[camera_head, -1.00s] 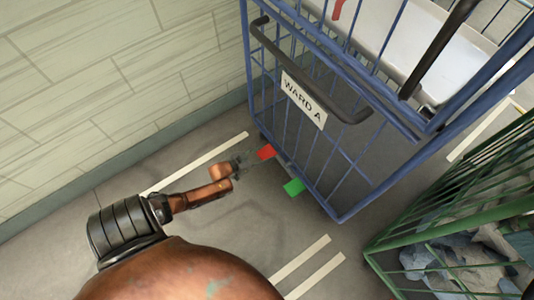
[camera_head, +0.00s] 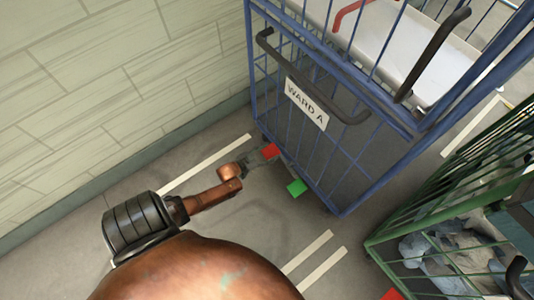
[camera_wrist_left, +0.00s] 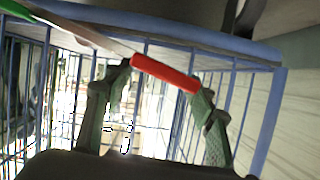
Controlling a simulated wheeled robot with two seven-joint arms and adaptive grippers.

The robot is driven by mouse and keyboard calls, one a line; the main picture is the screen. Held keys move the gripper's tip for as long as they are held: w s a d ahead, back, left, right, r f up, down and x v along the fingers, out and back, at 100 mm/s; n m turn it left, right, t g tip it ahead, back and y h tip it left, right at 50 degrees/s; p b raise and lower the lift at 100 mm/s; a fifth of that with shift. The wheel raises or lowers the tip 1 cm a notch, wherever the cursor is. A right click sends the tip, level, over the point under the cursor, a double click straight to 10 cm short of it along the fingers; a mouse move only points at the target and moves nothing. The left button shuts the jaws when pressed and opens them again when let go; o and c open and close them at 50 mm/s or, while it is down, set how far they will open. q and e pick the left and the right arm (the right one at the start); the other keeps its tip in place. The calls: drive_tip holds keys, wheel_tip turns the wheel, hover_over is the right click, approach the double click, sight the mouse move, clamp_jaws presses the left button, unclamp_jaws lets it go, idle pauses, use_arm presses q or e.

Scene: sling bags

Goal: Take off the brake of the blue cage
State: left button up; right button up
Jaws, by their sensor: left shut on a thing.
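The blue cage (camera_head: 345,160) stands upright on the floor at the upper right, with a white "WARD A" label (camera_head: 306,104) on its near side. A red pedal (camera_head: 271,150) and a green pedal (camera_head: 297,187) stick out low on that side. My left gripper (camera_head: 261,157) is low at the red pedal. In the left wrist view its two fingers are on either side of the red pedal (camera_wrist_left: 165,73), shut on its ends. The green pedal is partly seen at the upper left there (camera_wrist_left: 10,12). My right gripper is not in view.
A green cage (camera_head: 440,225) holding grey-blue cloth stands close at the right. A tiled wall (camera_head: 120,90) runs along the left. The grey floor with white stripes is clear between the wall and the cages. The blue cage has a dark handle (camera_head: 310,88).

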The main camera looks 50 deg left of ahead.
use_arm(q)
drive_tip(key=shift+w+d+r, duration=0.2)
drive_tip(key=shift+w+d, duration=0.15)
drive_tip(key=shift+d, duration=0.25)
drive_tip(key=o, duration=1.4)
drive_tip(key=shift+o, duration=1.3)
drive_tip(key=shift+s+f, duration=0.1)
drive_tip(key=shift+s+a, duration=0.2)
drive_tip(key=shift+a, duration=0.15)
drive_tip(key=shift+s, duration=0.3)
drive_tip(key=v, duration=1.1)
drive_tip(key=shift+s+d, duration=0.1)
drive_tip(key=shift+d, duration=0.1)
